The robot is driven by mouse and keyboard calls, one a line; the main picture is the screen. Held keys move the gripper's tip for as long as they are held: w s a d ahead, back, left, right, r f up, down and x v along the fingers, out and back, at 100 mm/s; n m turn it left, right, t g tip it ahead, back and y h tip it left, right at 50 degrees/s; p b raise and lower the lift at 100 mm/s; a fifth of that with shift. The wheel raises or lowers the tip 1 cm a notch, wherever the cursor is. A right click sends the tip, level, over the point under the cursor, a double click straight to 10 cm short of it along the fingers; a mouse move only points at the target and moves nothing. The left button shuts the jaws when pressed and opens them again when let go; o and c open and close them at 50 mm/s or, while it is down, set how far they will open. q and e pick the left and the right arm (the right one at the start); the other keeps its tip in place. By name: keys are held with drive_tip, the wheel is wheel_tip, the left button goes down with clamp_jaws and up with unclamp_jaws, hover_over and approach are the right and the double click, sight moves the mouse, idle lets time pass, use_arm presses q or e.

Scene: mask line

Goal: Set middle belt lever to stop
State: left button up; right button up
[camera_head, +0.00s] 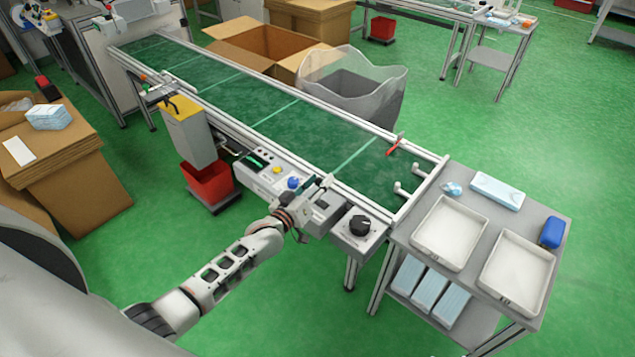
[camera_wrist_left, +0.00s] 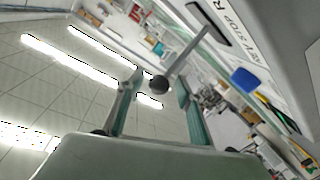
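The middle belt lever (camera_wrist_left: 186,59) is a grey rod with a black ball knob (camera_wrist_left: 158,84) in the left wrist view. It rises from a pale panel (camera_wrist_left: 250,50) with a dark slot and lettering that includes STOP. My left gripper (camera_wrist_left: 157,88) is open, with one finger on each side of the knob and visible gaps to it. In the head view my left gripper (camera_head: 312,196) is at the control boxes along the belt's near side. It hides the lever there, and the lever's exact setting cannot be told. My right gripper is not in view.
The green conveyor belt (camera_head: 245,98) runs behind the control boxes. A box with a black rotary knob (camera_head: 360,225) is just right of my gripper. A grey table (camera_head: 400,228) with white trays stands farther right. A red bin (camera_head: 208,183) stands below the belt at left.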

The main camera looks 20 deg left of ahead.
use_arm(q)
drive_tip(key=f+v, duration=0.1)
drive_tip(key=v, duration=1.1)
drive_tip(key=shift+r, duration=0.45)
drive_tip(key=shift+f, duration=0.1)
drive_tip(key=s+d+f+m+g, duration=0.2)
drive_tip(key=s+f, duration=0.1)
drive_tip(key=s, duration=0.4)
drive_tip(key=s+d+f+m+g, duration=0.2)
drive_tip(key=s+f, duration=0.2)
drive_tip(key=s, duration=0.4)
drive_tip(key=s+d+f+m+g, duration=0.2)
drive_tip(key=s+f+m, duration=0.1)
drive_tip(key=s, duration=0.5)
drive_tip(key=shift+d+f+y, duration=0.3)
drive_tip(key=shift+d, duration=0.05)
drive_tip(key=shift+a, duration=0.1)
